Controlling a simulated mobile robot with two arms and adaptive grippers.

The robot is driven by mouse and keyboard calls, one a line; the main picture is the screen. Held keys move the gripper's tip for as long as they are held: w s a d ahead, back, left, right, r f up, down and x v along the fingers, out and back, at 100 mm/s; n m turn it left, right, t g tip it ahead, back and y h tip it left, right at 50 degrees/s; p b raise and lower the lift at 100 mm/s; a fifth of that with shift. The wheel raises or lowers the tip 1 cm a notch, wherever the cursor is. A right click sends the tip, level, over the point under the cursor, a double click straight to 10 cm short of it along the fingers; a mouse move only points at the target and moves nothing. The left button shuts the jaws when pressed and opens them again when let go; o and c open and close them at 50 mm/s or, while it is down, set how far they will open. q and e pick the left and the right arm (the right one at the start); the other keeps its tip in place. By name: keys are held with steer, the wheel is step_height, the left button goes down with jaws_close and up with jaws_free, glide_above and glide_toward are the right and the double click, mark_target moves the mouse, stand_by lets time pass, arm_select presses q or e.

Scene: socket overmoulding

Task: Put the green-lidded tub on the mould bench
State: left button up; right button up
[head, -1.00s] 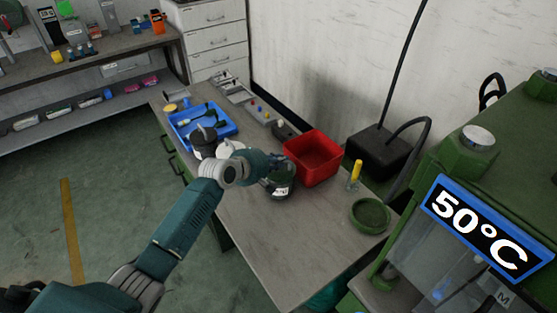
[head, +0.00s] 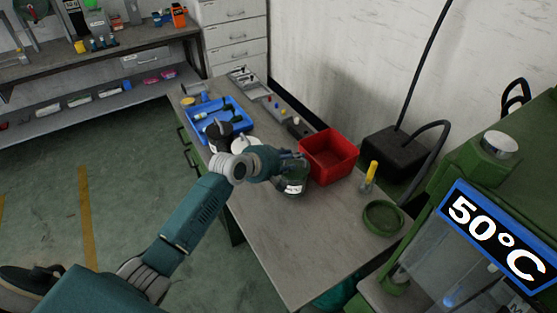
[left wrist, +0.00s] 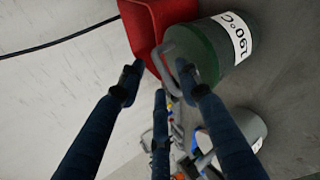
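The green-lidded tub (head: 294,184) stands on the grey worktop of the bench, in front of the red bin. In the left wrist view the tub (left wrist: 205,50) shows its dark green lid, a grey handle and a white label marked in °C. My left gripper (head: 294,157) is over the tub's lid in the head view. In the left wrist view its fingers (left wrist: 158,85) are spread apart, with the handle between or just beyond the tips. I cannot tell whether they touch it. My right gripper is in neither view.
Black-lidded (head: 218,136) and white-lidded (head: 241,146) tubs stand left of the gripper. A red bin (head: 330,158) is close behind the tub, and a green dish (head: 383,217) lies to the right. The worktop's front (head: 290,250) is clear. A green machine showing 50°C (head: 497,232) is at right.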

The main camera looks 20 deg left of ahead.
arm_select(q)
steer(key=b+v, duration=0.1)
steer(key=v, duration=0.9)
steer(key=shift+s+r, duration=0.15)
steer(key=shift+s, duration=0.05)
